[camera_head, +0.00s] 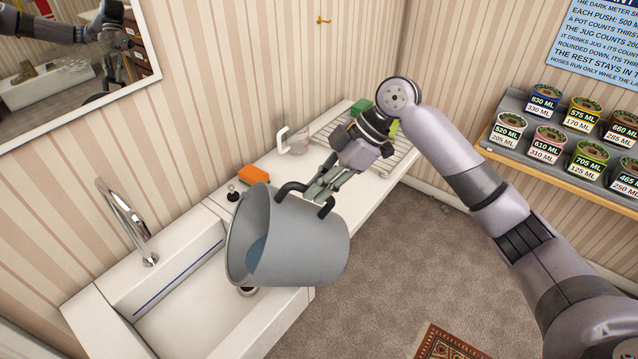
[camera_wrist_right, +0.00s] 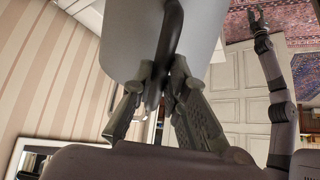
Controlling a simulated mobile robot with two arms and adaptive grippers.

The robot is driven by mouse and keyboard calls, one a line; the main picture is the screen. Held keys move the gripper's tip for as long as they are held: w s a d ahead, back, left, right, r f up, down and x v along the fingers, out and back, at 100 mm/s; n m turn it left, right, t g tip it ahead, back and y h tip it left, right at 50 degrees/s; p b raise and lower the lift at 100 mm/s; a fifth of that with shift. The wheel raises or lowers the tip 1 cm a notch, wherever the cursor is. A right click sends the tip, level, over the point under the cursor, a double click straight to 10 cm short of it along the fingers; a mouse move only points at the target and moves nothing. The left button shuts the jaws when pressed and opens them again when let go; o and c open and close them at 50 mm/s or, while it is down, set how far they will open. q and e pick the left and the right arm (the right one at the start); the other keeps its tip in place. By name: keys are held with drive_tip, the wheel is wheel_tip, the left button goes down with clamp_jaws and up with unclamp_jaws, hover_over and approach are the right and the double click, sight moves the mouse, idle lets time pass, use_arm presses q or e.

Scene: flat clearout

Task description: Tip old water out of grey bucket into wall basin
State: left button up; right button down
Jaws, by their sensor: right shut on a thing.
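The grey bucket (camera_head: 305,245) hangs tilted far over on its side, its mouth facing left above the right part of the white wall basin (camera_head: 190,325). Some blue water (camera_head: 256,254) shows inside near the mouth; I see no stream falling. My right gripper (camera_head: 322,190) is shut on the bucket's dark handle (camera_head: 290,189). In the right wrist view the bucket (camera_wrist_right: 130,35) and the gripper (camera_wrist_right: 160,80) fill the middle, with the dark handle between the fingers. My left gripper (camera_wrist_right: 258,20) shows only in the right wrist view, with its fingers apart and empty.
A chrome tap (camera_head: 125,220) stands at the basin's back left. A shelf of labelled pots (camera_head: 560,150) is at right. Carpet (camera_head: 400,255) lies open below.

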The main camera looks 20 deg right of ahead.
drive_tip(key=shift+a+r+p, duration=0.3)
drive_tip(key=shift+a+p, duration=0.1)
drive_tip(key=shift+p, duration=0.2)
drive_tip(key=shift+a+h+p, duration=0.5)
drive_tip(key=shift+a+p, duration=0.1)
drive_tip(key=shift+p, duration=0.25)
drive_tip(key=shift+w+a, duration=0.1)
drive_tip(key=shift+a, duration=0.15)
drive_tip(key=shift+f, duration=0.1)
drive_tip(key=shift+p, duration=0.3)
